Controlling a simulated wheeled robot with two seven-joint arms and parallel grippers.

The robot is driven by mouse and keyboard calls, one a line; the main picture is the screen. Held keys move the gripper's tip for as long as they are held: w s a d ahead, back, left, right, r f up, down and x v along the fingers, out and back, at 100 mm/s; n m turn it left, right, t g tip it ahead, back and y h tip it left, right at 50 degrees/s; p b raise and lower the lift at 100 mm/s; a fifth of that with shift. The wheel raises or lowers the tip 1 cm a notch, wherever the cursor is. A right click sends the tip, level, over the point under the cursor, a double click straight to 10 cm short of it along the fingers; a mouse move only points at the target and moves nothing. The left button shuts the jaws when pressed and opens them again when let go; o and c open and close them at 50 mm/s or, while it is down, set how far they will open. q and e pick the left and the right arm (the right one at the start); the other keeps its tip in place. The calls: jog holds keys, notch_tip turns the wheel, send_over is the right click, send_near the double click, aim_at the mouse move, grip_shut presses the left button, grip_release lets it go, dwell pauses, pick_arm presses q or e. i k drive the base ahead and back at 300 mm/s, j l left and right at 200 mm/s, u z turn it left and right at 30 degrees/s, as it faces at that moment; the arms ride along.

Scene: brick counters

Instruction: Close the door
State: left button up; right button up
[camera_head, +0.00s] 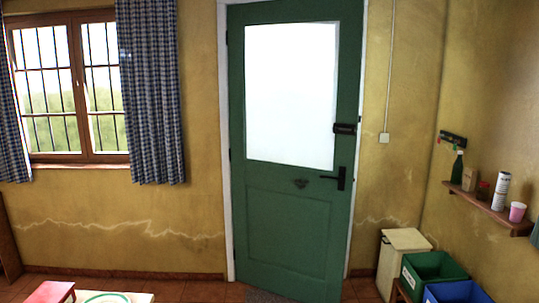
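The green door (290,225) stands in the middle of the head view, with a large bright glass pane (291,95) in its upper part. A black lever handle (340,178) is on its right side, with a black lock (344,128) above it. The white door frame (224,160) shows along the left. The door's bottom edge slopes down toward the right, below the wall's base, so its handle side appears swung a little into the room. The bottom right corner is at the picture's edge. Neither of my grippers is in view.
A white cabinet (397,245), a green bin (434,270) and a blue bin (458,292) stand right of the door. A wall shelf (487,208) holds bottles and a pink cup (517,212). A red stool (50,292) is at bottom left. A curtained window (70,85) is left.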

aim_at(291, 224)
jog(key=i+j+z, duration=0.1)
jog(key=i, duration=0.55)
jog(key=i+j+z, duration=0.1)
jog(key=i+j, duration=0.25)
jog(key=i, duration=0.3)
jog(key=i+j+z, duration=0.1)
jog(key=i+j, duration=0.2)
jog(key=i, duration=0.35)
jog(key=i+j+z, duration=0.1)
jog(key=i+j, duration=0.25)
jog(key=i, duration=0.3)
jog(key=i+j+z, duration=0.1)
jog(key=i+j, duration=0.3)
jog(key=i, duration=0.2)
jog(key=i+j+z, duration=0.1)
jog(key=i+j, duration=0.4)
jog(key=i+l, duration=0.05)
jog(key=i, duration=0.1)
